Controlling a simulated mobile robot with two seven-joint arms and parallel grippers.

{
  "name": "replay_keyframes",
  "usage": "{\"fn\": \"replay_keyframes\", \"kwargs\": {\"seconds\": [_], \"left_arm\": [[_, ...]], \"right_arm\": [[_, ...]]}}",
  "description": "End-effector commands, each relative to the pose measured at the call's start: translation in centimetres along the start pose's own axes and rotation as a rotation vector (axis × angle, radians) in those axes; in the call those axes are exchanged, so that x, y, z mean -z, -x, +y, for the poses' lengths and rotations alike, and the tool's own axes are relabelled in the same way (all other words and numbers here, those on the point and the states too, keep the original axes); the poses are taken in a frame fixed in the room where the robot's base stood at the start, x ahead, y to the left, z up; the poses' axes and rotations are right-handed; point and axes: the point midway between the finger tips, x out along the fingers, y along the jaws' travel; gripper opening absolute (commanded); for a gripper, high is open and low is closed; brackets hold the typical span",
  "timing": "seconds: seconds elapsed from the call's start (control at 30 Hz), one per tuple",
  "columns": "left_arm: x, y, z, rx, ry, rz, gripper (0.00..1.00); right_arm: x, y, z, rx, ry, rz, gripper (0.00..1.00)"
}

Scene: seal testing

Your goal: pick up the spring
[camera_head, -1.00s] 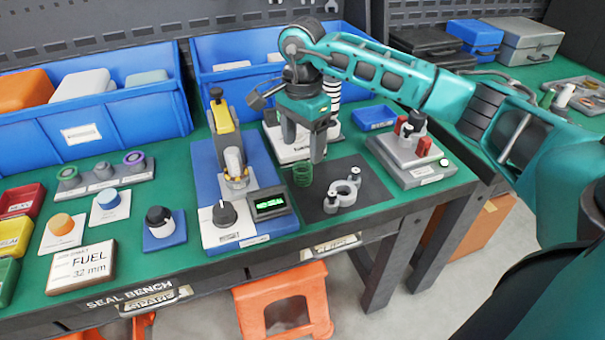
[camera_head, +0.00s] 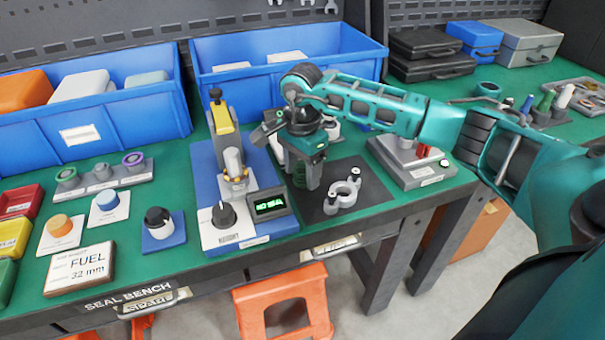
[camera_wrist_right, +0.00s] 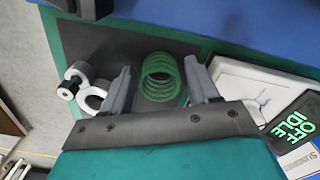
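The spring (camera_head: 299,180) is a green coil standing on a dark mat (camera_head: 370,184) on the bench, partly hidden behind my right gripper (camera_head: 299,173) in the head view. The right wrist view shows the spring (camera_wrist_right: 160,77) between the two grey fingers of my right gripper (camera_wrist_right: 159,72). The fingers are spread, with a gap on each side of the coil, and point down toward the mat. I cannot tell exactly how low the fingertips are beside the coil. My left gripper is not in view.
A grey metal part with rings (camera_head: 342,195) lies on the mat close to the right gripper. A blue test fixture (camera_head: 206,185) with a lit display (camera_head: 268,205) stands left of the spring. A grey block fixture (camera_head: 425,176) stands right. A blue bin (camera_head: 350,45) is behind.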

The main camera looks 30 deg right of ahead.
Motion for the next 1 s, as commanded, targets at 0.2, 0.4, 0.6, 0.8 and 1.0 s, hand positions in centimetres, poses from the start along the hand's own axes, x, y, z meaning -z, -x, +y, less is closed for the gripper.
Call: {"fn": "replay_keyframes", "kwargs": {"seconds": [0.2,0.4,0.6,0.8,1.0], "left_arm": [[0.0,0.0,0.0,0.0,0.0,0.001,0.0],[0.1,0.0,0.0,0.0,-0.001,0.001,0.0],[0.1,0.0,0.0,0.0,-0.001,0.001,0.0],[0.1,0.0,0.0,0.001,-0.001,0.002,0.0],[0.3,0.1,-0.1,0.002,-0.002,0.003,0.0]], "right_arm": [[0.0,0.0,0.0,0.0,0.0,0.0,0.39],[0.0,0.0,0.0,0.0,0.0,0.0,0.19],[0.0,0.1,0.0,0.0,0.0,0.0,0.12],[0.0,0.4,0.0,0.001,0.0,0.0,0.12],[0.1,2.6,-0.1,0.004,0.0,0.001,0.12]]}}
